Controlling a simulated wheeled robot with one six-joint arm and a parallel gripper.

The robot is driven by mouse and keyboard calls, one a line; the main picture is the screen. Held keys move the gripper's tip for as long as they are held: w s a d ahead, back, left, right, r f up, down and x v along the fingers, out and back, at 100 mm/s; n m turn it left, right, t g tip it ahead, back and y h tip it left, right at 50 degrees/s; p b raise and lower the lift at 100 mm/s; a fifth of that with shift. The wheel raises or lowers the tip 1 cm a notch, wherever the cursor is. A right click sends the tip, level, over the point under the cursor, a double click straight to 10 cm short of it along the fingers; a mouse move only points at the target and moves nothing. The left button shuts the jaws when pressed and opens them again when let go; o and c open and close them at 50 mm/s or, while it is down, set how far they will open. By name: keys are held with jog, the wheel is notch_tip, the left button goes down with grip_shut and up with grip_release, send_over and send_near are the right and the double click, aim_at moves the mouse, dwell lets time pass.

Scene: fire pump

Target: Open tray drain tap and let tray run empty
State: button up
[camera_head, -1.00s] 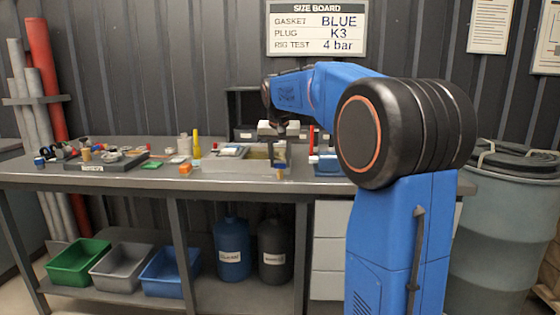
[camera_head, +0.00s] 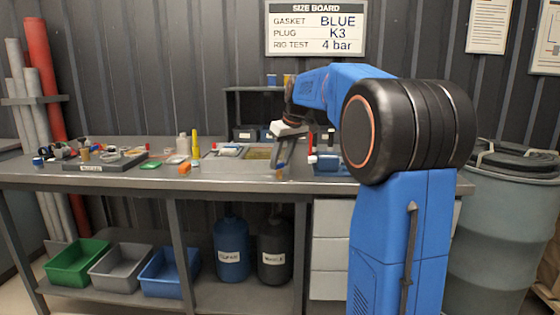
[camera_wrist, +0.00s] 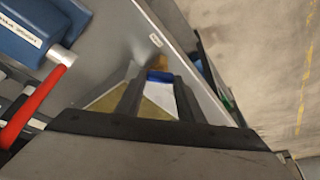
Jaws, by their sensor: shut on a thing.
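My gripper (camera_head: 279,160) reaches down at the front edge of the bench, tilted. In the wrist view its two dark fingers (camera_wrist: 157,82) are shut on the small blue handle of the tap (camera_wrist: 159,76). The brownish tap body shows just beyond the fingertips. In the head view the tap (camera_head: 279,176) is a small brass-coloured spot below the fingers. The grey tray (camera_head: 225,164) lies behind and left of my gripper with yellowish liquid (camera_head: 258,153) in it. The liquid also shows beside the fingers in the wrist view (camera_wrist: 107,100). Any flow from the tap is too small to tell.
A blue device (camera_head: 330,164) stands right of the gripper; a red bar (camera_wrist: 35,105) is near it in the wrist view. Bins and two dark containers sit on the shelf below.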

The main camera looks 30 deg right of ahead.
jog(key=n+y, duration=0.1)
jog(key=n, duration=0.3)
jog(key=shift+w+d+n+y, duration=0.1)
jog(key=shift+d+n+y, duration=0.1)
jog(key=shift+n+y, duration=0.15)
jog(key=n+g, duration=0.1)
jog(key=n, duration=0.1)
jog(key=n+y, duration=0.1)
jog(key=n, duration=0.1)
jog(key=shift+n+g+y, duration=0.25)
jog(key=shift+g, duration=0.15)
jog(key=o, duration=1.1)
jog(key=shift+c, duration=0.2)
jog(key=shift+d+r, duration=0.1)
jog(key=shift+r, duration=0.05)
jog(key=v, duration=1.7)
jog(key=shift+w+r, duration=0.1)
